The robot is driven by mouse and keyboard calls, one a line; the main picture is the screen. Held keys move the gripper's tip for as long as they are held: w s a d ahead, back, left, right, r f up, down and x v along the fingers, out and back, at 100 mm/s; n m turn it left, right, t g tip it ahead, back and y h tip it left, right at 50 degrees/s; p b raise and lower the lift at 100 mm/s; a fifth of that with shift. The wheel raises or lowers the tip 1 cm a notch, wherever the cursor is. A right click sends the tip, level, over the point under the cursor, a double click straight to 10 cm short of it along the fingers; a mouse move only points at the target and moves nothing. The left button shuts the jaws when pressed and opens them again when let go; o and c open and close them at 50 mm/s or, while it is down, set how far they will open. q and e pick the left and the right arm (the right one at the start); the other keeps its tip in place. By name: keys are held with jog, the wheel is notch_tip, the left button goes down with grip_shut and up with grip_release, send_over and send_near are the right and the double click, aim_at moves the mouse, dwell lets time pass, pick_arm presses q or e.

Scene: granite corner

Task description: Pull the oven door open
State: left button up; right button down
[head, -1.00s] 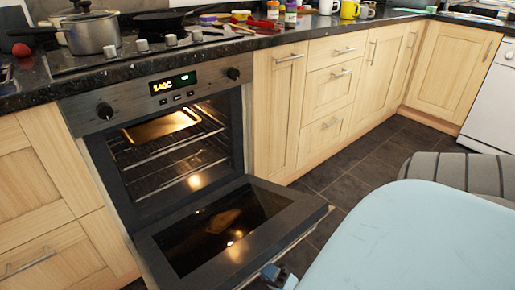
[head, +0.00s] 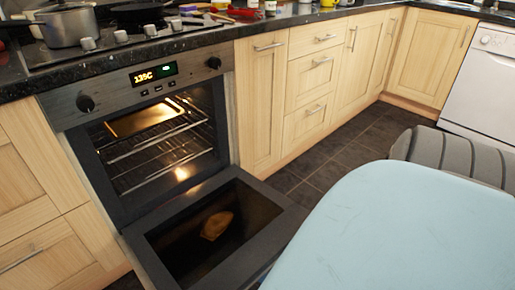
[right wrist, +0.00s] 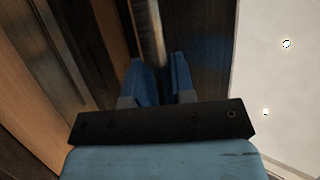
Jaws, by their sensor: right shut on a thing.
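The oven (head: 90,122) is built into the counter run at left in the head view. Its door (head: 262,243) is folded far down, close to level, and the lit inside with racks and a tray (head: 142,118) shows. The dark door glass mirrors the tray. In the right wrist view the blue fingers of my right gripper (right wrist: 161,85) are closed around the metal door handle (right wrist: 150,35). The right gripper is outside the head view now. My left gripper is in neither view.
A pale blue rounded surface (head: 410,235) fills the lower right, close to the door's right corner. A grey striped seat (head: 462,155) stands behind it. Wooden cabinets (head: 262,110) line the wall. Dark floor tiles (head: 340,150) between are clear. Pots (head: 68,27) stand on the hob.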

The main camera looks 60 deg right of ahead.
aim_at(257, 260)
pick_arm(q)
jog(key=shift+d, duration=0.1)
pick_arm(e)
jog(key=shift+d, duration=0.2)
jog(key=shift+a+f, duration=0.1)
jog(key=c, duration=1)
grip_release()
jog(key=shift+s+a, duration=0.1)
jog(key=shift+a, duration=0.05)
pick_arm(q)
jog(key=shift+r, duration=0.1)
